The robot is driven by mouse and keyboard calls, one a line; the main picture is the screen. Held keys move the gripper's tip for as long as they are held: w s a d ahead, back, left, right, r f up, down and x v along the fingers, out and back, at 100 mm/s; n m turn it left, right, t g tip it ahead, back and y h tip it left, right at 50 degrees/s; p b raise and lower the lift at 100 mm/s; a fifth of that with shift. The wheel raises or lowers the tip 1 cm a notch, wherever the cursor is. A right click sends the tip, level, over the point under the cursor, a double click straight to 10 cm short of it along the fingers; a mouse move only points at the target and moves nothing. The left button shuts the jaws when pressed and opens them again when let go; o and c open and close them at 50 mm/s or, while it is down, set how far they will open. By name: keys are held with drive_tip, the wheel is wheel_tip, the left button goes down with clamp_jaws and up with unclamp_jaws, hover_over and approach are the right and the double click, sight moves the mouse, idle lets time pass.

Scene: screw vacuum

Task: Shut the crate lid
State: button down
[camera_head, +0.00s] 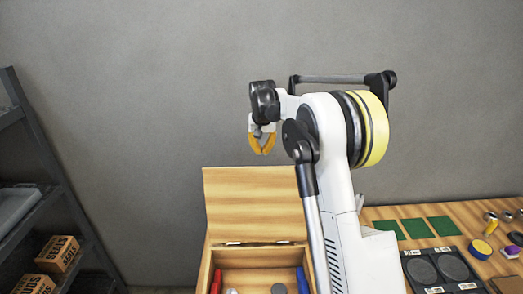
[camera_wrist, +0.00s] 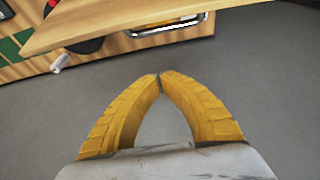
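The wooden crate (camera_head: 207,262) stands at the bottom middle of the head view, cut off by the lower edge. Its lid (camera_head: 255,200) stands open, upright at the crate's far side, with metal hinge parts (camera_head: 245,243) along its lower edge. My gripper (camera_head: 262,152) has yellow fingers and hangs above the lid's top edge, apart from it. In the wrist view my gripper (camera_wrist: 159,76) has its fingertips together with nothing between them. A wooden panel (camera_wrist: 120,20), likely the lid, crosses the top of that view ahead of the fingertips.
The crate holds red and blue items and a grey round one. To the right, a wooden table (camera_head: 466,214) bears green squares (camera_head: 415,228), a dark tray (camera_head: 440,270) and tape rolls (camera_head: 481,249). A shelf (camera_head: 40,130) with small boxes (camera_head: 58,254) stands left. A grey wall is behind.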

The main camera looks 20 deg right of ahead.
wheel_tip(320, 180, down, 7)
drive_tip(key=s, duration=0.1)
drive_tip(key=shift+s+a+r, duration=0.15)
drive_tip(key=shift+s+a, duration=0.15)
drive_tip(key=shift+a, duration=0.1)
drive_tip(key=shift+s+r, duration=0.1)
drive_tip(key=shift+s, duration=0.1)
